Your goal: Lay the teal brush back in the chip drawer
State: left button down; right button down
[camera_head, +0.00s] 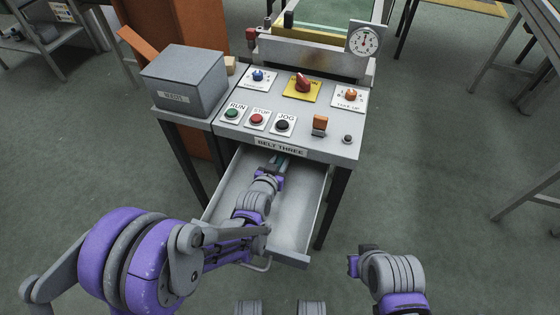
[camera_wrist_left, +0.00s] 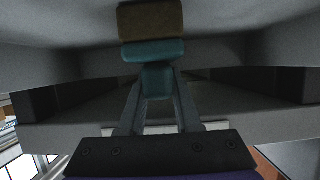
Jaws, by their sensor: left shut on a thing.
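The chip drawer (camera_head: 300,205) is pulled open under the belt console. My left arm reaches down into it, and my left gripper (camera_head: 277,165) is inside, toward the drawer's back below the console edge. In the left wrist view the gripper (camera_wrist_left: 159,98) is shut on the teal brush (camera_wrist_left: 153,50), which has a teal handle and block and a brown bristle part beyond. In the head view only a small teal bit shows at the fingertips. Whether the brush touches the drawer floor I cannot tell. My right arm (camera_head: 390,275) hangs at the lower right, its fingers not clearly visible.
A dial gauge (camera_head: 364,42) is at the back.

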aim_at(279, 164)
pick_arm(q)
jog(key=c, duration=1)
grip_release()
jog(key=shift+f, duration=0.15)
jog(key=o, duration=0.4)
jog(key=shift+r, duration=0.3)
jog(key=v, duration=0.7)
jog(key=shift+s+a+p, duration=0.1)
jog(key=shift+s+p, duration=0.15)
jog(key=shift+p, duration=0.15)
